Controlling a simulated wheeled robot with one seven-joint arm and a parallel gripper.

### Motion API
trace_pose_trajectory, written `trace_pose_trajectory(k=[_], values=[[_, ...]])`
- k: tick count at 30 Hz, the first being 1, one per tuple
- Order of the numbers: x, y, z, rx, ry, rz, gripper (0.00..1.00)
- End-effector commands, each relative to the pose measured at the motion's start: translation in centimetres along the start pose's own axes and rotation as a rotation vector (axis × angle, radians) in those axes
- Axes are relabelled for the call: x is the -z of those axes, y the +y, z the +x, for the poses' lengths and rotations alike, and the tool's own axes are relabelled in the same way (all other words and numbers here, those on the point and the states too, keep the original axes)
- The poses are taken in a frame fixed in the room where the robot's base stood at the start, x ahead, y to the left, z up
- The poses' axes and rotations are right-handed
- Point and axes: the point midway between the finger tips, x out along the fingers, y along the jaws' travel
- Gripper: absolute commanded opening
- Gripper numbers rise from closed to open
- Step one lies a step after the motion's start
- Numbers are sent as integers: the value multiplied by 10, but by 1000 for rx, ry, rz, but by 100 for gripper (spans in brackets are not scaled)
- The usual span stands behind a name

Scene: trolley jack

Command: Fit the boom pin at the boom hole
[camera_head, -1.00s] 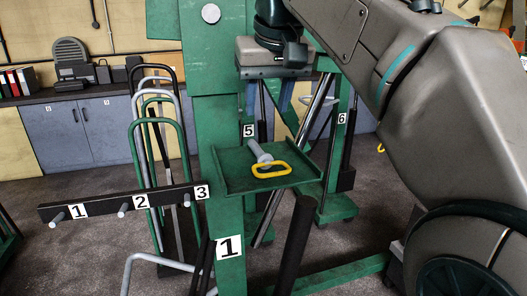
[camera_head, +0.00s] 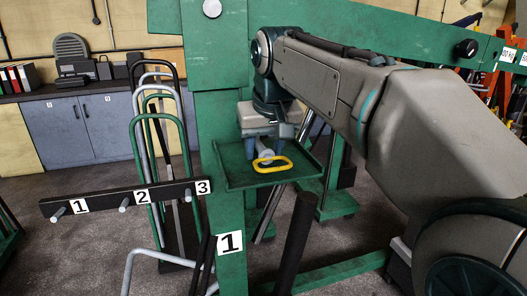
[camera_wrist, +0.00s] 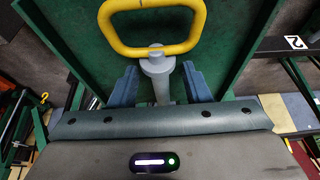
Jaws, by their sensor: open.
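The boom pin (camera_head: 283,162), a grey pin with a yellow loop handle, lies on the green tray (camera_head: 232,182) fixed to the green post. In the wrist view the pin's grey shank (camera_wrist: 158,68) lies between the two blue fingers, with a gap on each side, and its yellow loop (camera_wrist: 112,36) is beyond the fingertips. My gripper (camera_head: 264,142) is over the tray at the pin, pointing down and open. It also shows in the wrist view (camera_wrist: 160,84). The shank's far end is hidden. I cannot make out the boom hole in these views.
The green post (camera_head: 207,115) carries a green boom (camera_head: 400,30) with a black knob (camera_head: 466,48). A black numbered rail (camera_head: 105,202) with pegs stands to the left. A dark slanted bar (camera_head: 296,240) rises in front of the tray. Blue cabinets (camera_head: 90,130) line the back.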

Motion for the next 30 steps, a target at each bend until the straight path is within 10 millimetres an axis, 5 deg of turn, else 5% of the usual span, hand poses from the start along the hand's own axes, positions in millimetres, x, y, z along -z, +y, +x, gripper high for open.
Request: trace_pose_trajectory(k=[6,11,30], values=[[0,0,1,0,1,1,43],[0,0,1,0,1,1,0],[9,0,-19,0,5,1,0]])
